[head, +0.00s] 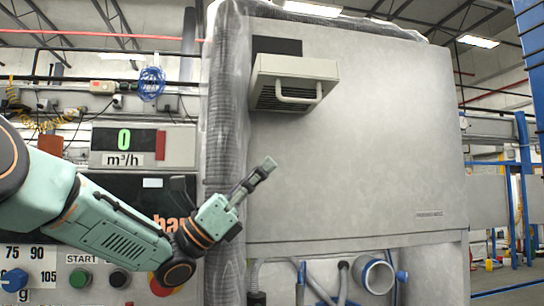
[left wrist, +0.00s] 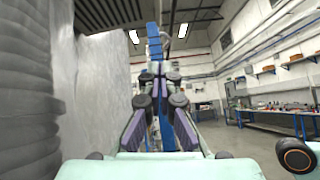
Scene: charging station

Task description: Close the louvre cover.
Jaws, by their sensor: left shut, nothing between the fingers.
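The louvre cover (head: 322,69) is a pale grey, slatted box high on the grey cabinet front, with a light bar handle (head: 298,91) on its front. A dark rectangular patch (head: 277,46) shows just above it, and the cover stands out from the panel. My left gripper (head: 265,167) is below and a little left of the cover, well apart from it, with its fingers pointing up and right. It is shut and empty; its fingers also show in the left wrist view (left wrist: 160,82). The cover cannot be made out in the left wrist view. My right gripper is not in view.
The cabinet front (head: 370,150) is broad and flat. A grey ribbed hose (head: 228,120) under clear wrap runs down its left edge. A control panel with a green readout (head: 124,139) and buttons stands at left. Pipes (head: 375,274) show below the cabinet.

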